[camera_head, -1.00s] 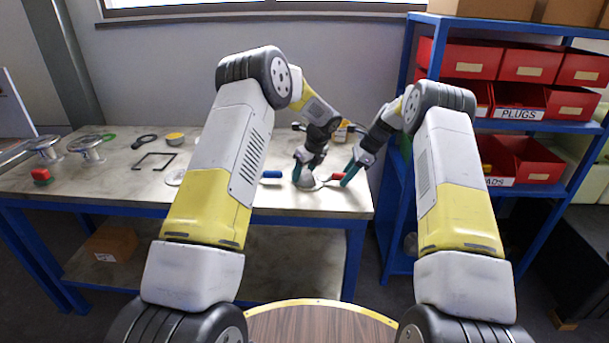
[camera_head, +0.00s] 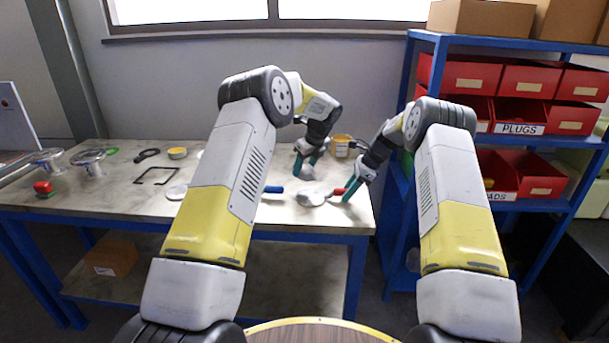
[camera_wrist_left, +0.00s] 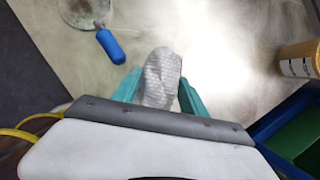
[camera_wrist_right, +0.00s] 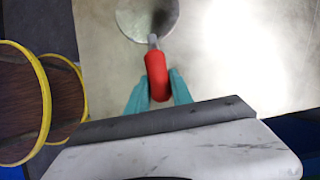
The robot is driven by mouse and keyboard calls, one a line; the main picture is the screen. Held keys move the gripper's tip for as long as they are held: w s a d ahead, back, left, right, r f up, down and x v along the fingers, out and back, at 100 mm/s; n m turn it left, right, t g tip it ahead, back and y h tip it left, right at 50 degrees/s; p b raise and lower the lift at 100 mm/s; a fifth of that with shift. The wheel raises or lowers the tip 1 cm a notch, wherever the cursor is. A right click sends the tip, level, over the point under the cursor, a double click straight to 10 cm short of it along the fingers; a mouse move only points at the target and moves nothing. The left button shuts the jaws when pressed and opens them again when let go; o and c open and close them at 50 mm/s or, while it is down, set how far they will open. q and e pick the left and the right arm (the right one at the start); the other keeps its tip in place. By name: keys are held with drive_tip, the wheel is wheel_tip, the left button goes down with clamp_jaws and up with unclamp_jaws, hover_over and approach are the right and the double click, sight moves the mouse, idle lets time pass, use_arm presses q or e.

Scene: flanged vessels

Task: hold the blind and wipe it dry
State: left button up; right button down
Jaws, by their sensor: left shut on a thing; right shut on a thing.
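The blind is a grey round disc (camera_head: 311,197) with a red handle (camera_head: 338,191), at the right front of the bench. My right gripper (camera_head: 352,188) is shut on the red handle, also in the right wrist view (camera_wrist_right: 156,78), where the disc (camera_wrist_right: 146,15) is partly cut off. I cannot tell whether the disc touches the bench. My left gripper (camera_head: 305,163) is shut on a crumpled pale grey cloth (camera_wrist_left: 161,78), behind the disc and apart from it. A second disc (camera_wrist_left: 80,10) with a blue handle (camera_head: 273,189) lies to the left, mostly hidden by my left arm.
A yellow pot (camera_head: 341,144) stands behind my grippers. Leftward on the bench (camera_head: 120,195) are a pale disc (camera_head: 177,192), a dark square frame (camera_head: 156,175), a yellow tin (camera_head: 178,153), metal flanged vessels (camera_head: 89,163) and a red-green block (camera_head: 43,188). A blue shelf (camera_head: 512,125) with red bins stands right.

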use_arm(q)
drive_tip(key=shift+r, duration=0.9)
use_arm(e)
drive_tip(key=c, duration=1.1)
unclamp_jaws()
drive_tip(key=shift+o, duration=0.2)
